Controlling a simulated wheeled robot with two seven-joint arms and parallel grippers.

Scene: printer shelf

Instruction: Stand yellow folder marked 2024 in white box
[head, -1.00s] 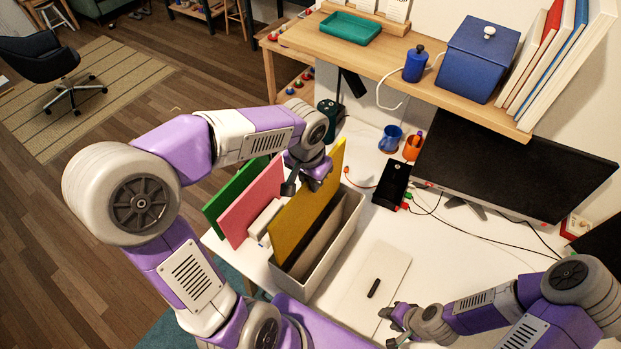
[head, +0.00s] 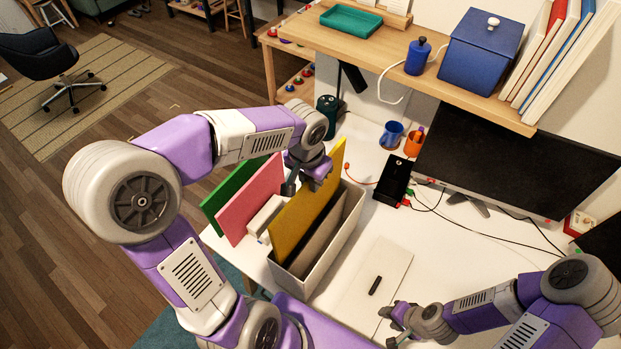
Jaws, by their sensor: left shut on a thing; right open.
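The yellow folder (head: 300,216) stands upright, a little tilted, at the left side of the white box (head: 322,260). Its lower part is inside the box and its upper part sticks out above the rim. No marking on it is readable from here. My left gripper (head: 303,184) is shut on the folder's upper left edge. A brownish divider or folder (head: 322,240) also stands in the box, to the right of the yellow one. My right gripper (head: 394,328) is open and empty low over the desk, right of the box.
A black device (head: 394,180), cups and monitor (head: 500,160) are behind.

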